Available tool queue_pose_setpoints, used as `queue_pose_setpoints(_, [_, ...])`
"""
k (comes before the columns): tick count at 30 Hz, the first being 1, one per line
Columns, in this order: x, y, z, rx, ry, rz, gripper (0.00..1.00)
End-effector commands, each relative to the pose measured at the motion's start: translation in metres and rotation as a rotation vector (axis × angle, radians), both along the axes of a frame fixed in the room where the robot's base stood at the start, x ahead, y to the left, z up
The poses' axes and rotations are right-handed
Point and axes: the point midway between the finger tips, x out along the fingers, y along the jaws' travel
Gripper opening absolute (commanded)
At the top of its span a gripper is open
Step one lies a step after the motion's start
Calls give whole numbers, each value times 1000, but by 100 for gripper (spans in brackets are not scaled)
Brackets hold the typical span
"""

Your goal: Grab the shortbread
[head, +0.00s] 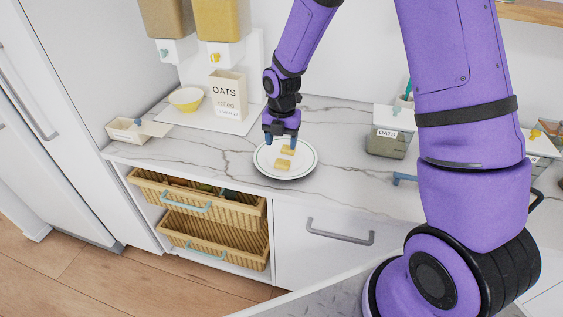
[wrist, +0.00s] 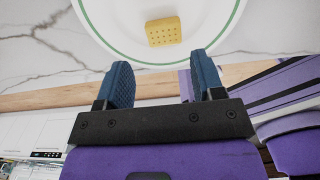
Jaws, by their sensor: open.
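In the wrist view one dimpled shortbread (wrist: 164,31) lies on the plate (wrist: 218,12), beyond the open fingertips of my gripper (wrist: 160,62).
An oats box (head: 228,95), a yellow bowl (head: 186,99) and a small open box (head: 138,130) stand left on the counter. An oats container (head: 388,146) stands to the right. Wicker drawers (head: 195,200) are under the counter. The marble around the plate is mostly clear.

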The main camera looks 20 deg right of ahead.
Motion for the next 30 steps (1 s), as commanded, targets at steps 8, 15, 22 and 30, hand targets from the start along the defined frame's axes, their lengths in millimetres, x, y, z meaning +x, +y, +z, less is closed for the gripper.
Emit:
queue_pose_setpoints(8, [0,-1,-23,-1,1,-1,62])
queue_pose_setpoints(15, [3,-7,-53,-2,3,-2,62])
queue_pose_setpoints(22, [3,-7,-72,1,-1,-3,62])
queue_pose_setpoints(30, [4,-7,-72,0,-1,-3,52])
